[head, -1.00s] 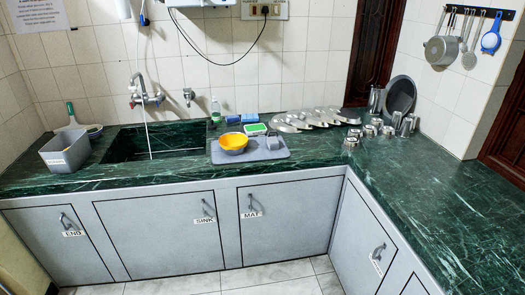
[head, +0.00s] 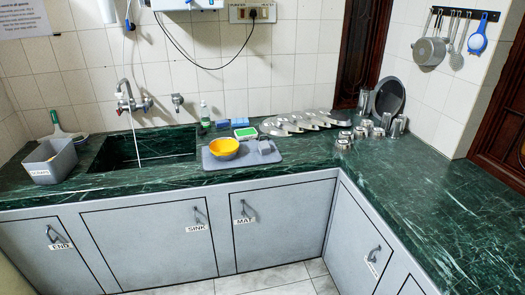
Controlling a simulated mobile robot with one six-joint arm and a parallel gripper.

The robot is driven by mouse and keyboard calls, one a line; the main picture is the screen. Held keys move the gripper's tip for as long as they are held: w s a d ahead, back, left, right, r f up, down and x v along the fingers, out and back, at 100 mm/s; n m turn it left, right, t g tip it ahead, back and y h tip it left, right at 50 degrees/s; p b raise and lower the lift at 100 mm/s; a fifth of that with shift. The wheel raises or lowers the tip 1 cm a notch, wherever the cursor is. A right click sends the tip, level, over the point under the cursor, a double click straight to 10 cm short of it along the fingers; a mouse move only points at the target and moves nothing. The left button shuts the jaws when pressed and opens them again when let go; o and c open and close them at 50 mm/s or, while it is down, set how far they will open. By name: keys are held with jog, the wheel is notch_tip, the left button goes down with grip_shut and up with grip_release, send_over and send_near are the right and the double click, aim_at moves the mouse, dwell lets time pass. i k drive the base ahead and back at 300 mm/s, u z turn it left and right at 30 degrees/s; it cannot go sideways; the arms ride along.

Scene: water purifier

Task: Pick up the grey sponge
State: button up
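No part of my gripper shows in the head view. On the counter right of the sink lies a grey mat (head: 212,161) with a yellow bowl (head: 224,148) on it. A small grey object (head: 265,146) stands on the mat right of the bowl; it is too small to tell whether it is the grey sponge or a cup. Behind the mat are a green and white item (head: 245,132) and small blue blocks, one of them a light blue block (head: 240,122). I cannot pick out a grey sponge for certain.
Water runs from the tap (head: 128,100) into the dark sink (head: 145,150). A grey bin (head: 50,161) stands left of it. Metal plates (head: 300,122) and several steel cups (head: 362,132) are right of the mat. The right counter (head: 430,195) is clear.

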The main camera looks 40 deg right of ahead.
aim_at(264, 148)
jog(key=i, duration=0.85)
jog(key=u, duration=0.05)
